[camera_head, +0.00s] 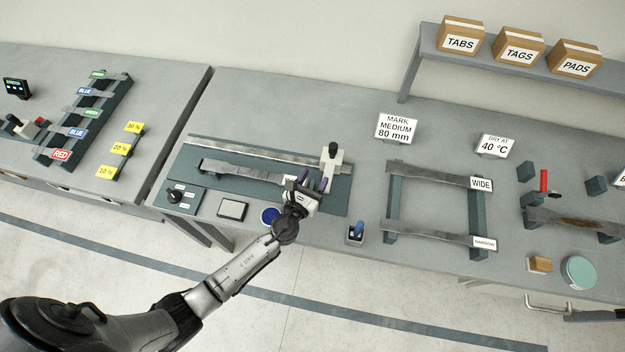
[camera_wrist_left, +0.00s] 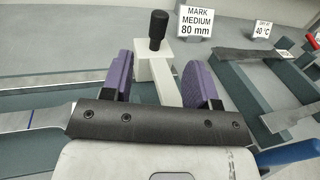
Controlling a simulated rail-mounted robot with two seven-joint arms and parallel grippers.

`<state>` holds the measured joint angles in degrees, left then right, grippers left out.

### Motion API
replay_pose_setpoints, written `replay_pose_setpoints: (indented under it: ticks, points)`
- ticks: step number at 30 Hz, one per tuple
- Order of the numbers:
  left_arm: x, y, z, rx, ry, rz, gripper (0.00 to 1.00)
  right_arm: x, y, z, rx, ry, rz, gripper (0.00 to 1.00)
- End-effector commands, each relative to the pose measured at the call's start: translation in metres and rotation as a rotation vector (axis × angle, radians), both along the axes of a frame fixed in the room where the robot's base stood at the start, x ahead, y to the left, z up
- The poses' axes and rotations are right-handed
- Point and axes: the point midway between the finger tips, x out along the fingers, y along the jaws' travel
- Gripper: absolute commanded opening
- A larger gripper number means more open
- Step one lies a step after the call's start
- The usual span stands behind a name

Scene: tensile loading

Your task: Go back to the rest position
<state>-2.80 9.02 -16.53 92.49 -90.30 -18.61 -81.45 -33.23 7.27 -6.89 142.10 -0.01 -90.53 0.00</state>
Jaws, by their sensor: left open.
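My left gripper (camera_head: 309,186) is at the right part of the marking fixture (camera_head: 340,200) on the middle bench, its arm coming in from the lower left. In the left wrist view its two purple fingers (camera_wrist_left: 160,78) are apart, with nothing held between them. The fixture's white block with a black knob (camera_wrist_left: 150,65) shows between and beyond the fingers; I cannot tell whether they touch it. It also shows in the head view, just past the gripper. A flat metal strip (camera_head: 235,172) lies on the fixture, with a blue line visible on it. My right gripper is not in view.
Right of the fixture stand a blue-handled item in a small holder (camera_head: 356,233) and a rack (camera_head: 393,225) with metal strips. A "MARK MEDIUM 80 mm" sign (camera_head: 396,128) is behind. A grey pad (camera_head: 232,210) and dark blue disc (camera_head: 269,215) lie near the front edge.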

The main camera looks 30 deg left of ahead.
Motion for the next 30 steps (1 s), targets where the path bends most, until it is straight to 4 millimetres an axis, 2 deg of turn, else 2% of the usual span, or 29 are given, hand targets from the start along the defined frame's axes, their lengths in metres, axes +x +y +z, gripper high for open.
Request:
replay_pose_setpoints:
  ticks: [6, 23, 27, 30]
  points:
    - [-0.007, 0.000, 0.000, 0.000, 0.000, 0.000, 0.54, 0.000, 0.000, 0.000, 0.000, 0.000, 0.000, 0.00]
    - [-0.007, 0.000, 0.001, -0.007, -0.001, 0.000, 0.54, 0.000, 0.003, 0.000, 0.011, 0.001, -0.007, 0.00]
    - [-0.007, 0.001, 0.001, -0.108, -0.005, 0.008, 0.54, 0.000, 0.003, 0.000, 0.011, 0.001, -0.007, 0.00]
    - [-0.008, 0.014, 0.002, -0.284, -0.031, 0.089, 0.54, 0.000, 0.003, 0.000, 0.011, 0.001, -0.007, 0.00]
